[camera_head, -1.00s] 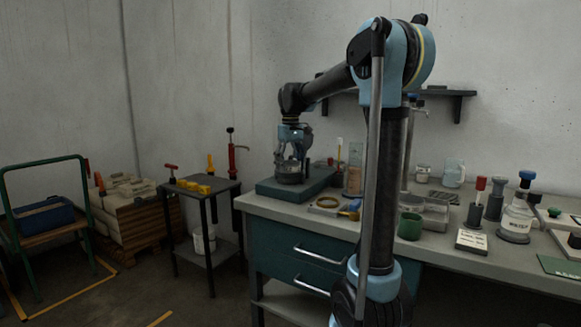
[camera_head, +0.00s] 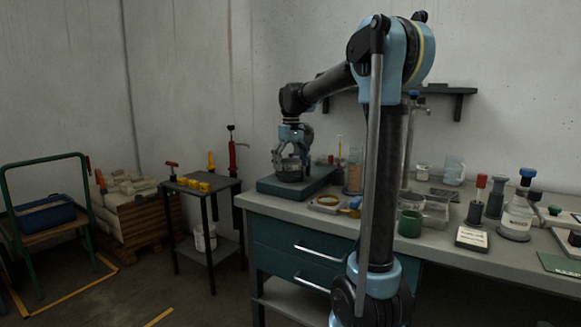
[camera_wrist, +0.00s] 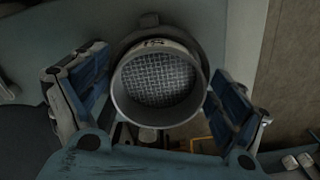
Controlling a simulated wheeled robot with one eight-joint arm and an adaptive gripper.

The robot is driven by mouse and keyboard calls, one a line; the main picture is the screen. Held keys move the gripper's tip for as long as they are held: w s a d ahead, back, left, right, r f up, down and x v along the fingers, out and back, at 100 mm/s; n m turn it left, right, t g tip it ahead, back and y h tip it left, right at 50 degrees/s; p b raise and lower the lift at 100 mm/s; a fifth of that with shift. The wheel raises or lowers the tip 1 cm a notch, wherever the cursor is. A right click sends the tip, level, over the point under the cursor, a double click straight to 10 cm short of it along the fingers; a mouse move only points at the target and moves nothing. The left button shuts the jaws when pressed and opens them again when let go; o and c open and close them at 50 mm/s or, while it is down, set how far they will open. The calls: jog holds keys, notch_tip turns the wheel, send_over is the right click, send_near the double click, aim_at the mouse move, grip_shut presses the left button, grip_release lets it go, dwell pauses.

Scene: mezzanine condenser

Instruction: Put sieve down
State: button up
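The sieve (camera_head: 290,174) is a round grey metal cup. It sits on the dark teal block (camera_head: 318,183) at the left end of the bench. In the wrist view I look down into the sieve (camera_wrist: 158,80) and see its wire mesh, with a dark round collar behind its rim. My gripper (camera_head: 292,160) is above and around the sieve. In the wrist view its two blue-padded fingers (camera_wrist: 160,88) stand spread on either side, with narrow gaps to the sieve wall. The gripper looks open. The underside of the sieve is hidden.
A small dark side table (camera_head: 205,187) with yellow items stands left. My arm hides part of the bench.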

notch_tip(320, 180, up, 13)
dwell(0.6)
